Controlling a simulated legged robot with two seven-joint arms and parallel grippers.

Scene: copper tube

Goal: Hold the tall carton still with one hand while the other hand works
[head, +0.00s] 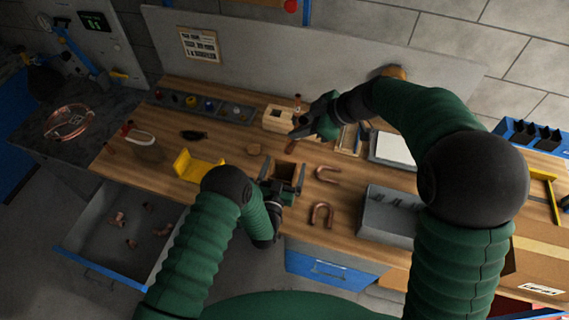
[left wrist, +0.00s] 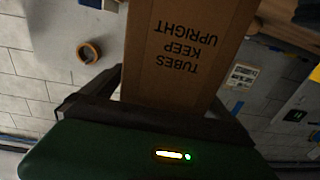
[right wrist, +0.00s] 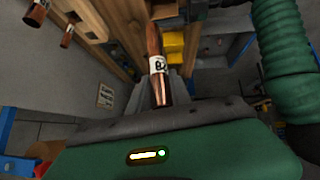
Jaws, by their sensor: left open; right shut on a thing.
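The tall carton (head: 287,171) stands open-topped near the table's front edge. Its brown side (left wrist: 172,50), printed "TUBES KEEP UPRIGHT", fills the middle of the left wrist view. My left gripper (head: 280,188) is open, with its fingers on either side of the carton; whether they touch it is unclear. My right gripper (head: 299,135) is above and behind the carton, shut on a copper tube (right wrist: 155,65) with a white label. The tube's lower end (head: 291,147) shows in the head view, above the table behind the carton.
A wooden block (head: 277,118) stands behind the right gripper. Bent copper tubes (head: 322,214) lie right of the carton, near a grey box (head: 388,212). A yellow holder (head: 196,168) is to the left. An open drawer (head: 100,240) with copper pieces juts out at front left.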

